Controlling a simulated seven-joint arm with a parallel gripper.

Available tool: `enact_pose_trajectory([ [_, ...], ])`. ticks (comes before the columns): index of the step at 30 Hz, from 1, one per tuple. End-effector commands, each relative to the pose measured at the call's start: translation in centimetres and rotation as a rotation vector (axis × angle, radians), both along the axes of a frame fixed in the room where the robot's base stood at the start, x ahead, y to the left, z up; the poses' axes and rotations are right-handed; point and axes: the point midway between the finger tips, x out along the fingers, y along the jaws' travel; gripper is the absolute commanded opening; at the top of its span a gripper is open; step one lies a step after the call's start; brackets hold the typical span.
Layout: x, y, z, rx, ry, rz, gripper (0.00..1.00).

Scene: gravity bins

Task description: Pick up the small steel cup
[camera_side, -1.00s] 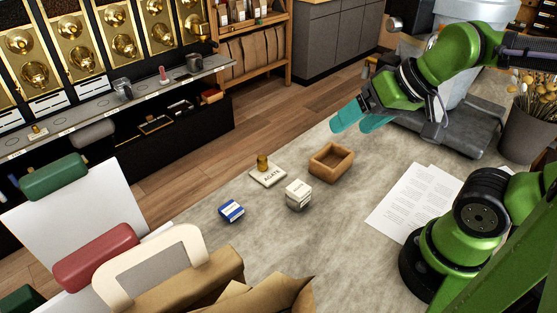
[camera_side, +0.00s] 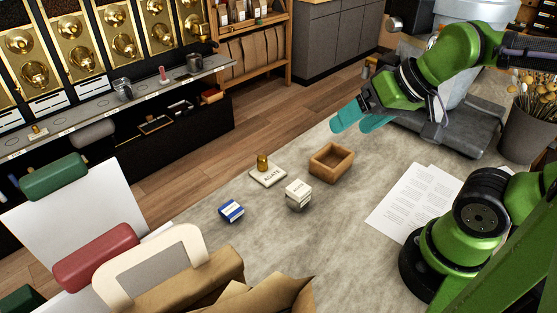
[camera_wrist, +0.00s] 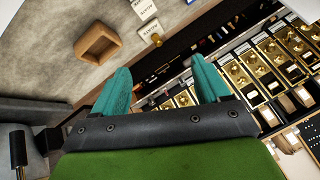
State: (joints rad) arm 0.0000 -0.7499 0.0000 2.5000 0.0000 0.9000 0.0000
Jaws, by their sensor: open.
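A small shiny, steel-looking cup (camera_side: 123,88) stands on the grey shelf under the brass dispensers, at the upper left of the side view. A darker grey cup (camera_side: 194,63) stands farther right on that shelf. I cannot tell for certain which is the task's cup. My gripper (camera_side: 358,121) has teal fingers and hangs above the far edge of the table, well to the right of both cups. In the wrist view my gripper (camera_wrist: 160,78) is open with nothing between its fingers. I cannot make out either cup clearly there.
On the table are a wooden tray (camera_side: 331,174), a white box (camera_side: 298,200), a blue-and-white box (camera_side: 231,211) and a brass piece (camera_side: 262,163) by a lettered plate (camera_side: 268,178). Papers (camera_side: 408,203) lie at the right. Paper bags (camera_side: 180,285) fill the front left.

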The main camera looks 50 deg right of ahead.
Motion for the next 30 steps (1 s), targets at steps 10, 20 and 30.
enact_pose_trajectory([
  [10,0.0,0.2,-0.1,0.0,0.006,0.007,0.79],
  [20,4.1,2.2,-3.5,-0.072,0.262,0.138,0.79],
  [30,9.4,3.8,-7.3,-0.246,0.55,0.315,0.79],
])
